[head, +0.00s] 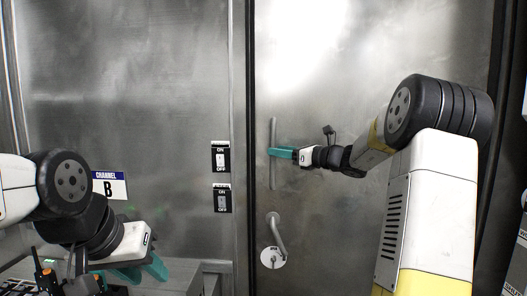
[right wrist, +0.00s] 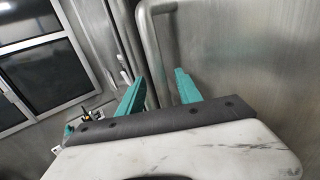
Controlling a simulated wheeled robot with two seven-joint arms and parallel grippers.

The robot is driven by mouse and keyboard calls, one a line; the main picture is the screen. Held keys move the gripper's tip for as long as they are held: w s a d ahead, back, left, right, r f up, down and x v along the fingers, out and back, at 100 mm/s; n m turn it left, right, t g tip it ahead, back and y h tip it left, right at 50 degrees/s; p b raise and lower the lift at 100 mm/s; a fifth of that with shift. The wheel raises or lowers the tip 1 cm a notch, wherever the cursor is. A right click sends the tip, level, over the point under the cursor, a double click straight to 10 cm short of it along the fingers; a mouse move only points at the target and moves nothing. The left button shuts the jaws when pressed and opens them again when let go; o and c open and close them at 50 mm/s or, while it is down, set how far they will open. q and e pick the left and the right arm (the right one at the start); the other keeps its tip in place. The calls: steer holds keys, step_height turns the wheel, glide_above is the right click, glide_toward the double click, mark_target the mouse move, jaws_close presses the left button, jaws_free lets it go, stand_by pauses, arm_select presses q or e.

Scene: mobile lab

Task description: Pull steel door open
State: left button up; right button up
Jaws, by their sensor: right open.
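The steel door (head: 370,55) fills the right half of the head view and looks flush in its dark frame. A vertical bar handle (head: 273,182) is on its left side, with a lever handle (head: 279,238) on a round plate below. My right gripper (head: 272,152) is at the middle of the bar handle. In the right wrist view, its teal fingers (right wrist: 158,92) are apart, and the bar handle (right wrist: 148,45) runs down between them. Contact cannot be told. My left gripper (head: 142,272) is low at the left, away from the door, its teal fingers apart and empty.
A steel wall panel with two ON/OFF switches (head: 221,157) stands left of the door. A CHANNEL B sign (head: 109,185) and a grey bench (head: 190,278) are at lower left. A walkie-talkie-like device (head: 45,275) stands near my left arm. A window (right wrist: 38,75) shows in the wrist view.

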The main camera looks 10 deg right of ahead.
steer(key=shift+x, duration=1.5)
jaws_close()
